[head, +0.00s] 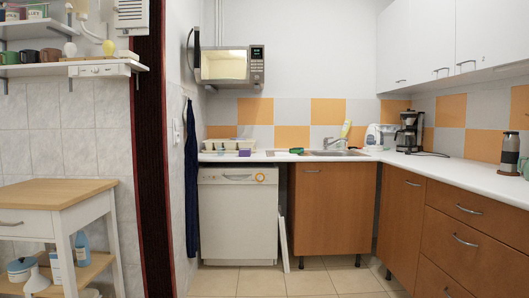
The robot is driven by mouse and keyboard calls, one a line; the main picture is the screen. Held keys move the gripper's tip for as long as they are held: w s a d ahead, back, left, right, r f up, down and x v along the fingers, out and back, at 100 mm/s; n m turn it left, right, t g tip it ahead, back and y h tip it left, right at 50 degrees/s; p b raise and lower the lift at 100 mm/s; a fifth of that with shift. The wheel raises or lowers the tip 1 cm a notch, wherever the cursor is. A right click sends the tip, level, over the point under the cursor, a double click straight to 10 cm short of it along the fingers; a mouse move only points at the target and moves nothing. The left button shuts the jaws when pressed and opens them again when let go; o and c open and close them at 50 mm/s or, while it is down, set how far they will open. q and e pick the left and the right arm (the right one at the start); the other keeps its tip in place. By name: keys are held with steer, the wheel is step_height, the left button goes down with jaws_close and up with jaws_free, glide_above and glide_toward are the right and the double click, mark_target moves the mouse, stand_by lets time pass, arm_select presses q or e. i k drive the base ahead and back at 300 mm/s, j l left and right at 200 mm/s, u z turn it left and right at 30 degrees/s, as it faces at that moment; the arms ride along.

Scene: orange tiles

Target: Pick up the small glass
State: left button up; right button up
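I cannot make out a small glass for certain in the head view. A small purple item (245,153) stands at the front of the counter by the dish rack, too small to identify. Several mugs (29,56) stand on the wall shelf at the left. A green item (525,167), perhaps a mug, is cut off by the right edge. Neither of my grippers is in view.
The white countertop (470,177) runs along the back and right, with bare room at the right. It holds a dish rack (222,145), sink (335,153), coffee maker (409,131) and dark grinder-like item (509,153). A wooden-topped trolley (60,193) stands left. The tiled floor (300,280) is clear.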

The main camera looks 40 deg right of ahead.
mark_target(220, 148)
steer(key=i+l+z, duration=0.35)
steer(key=i+l, duration=0.65)
steer(key=l, duration=0.25)
steer(key=i+l+z, duration=0.35)
steer(key=i+l, duration=0.65)
steer(key=i, duration=0.15)
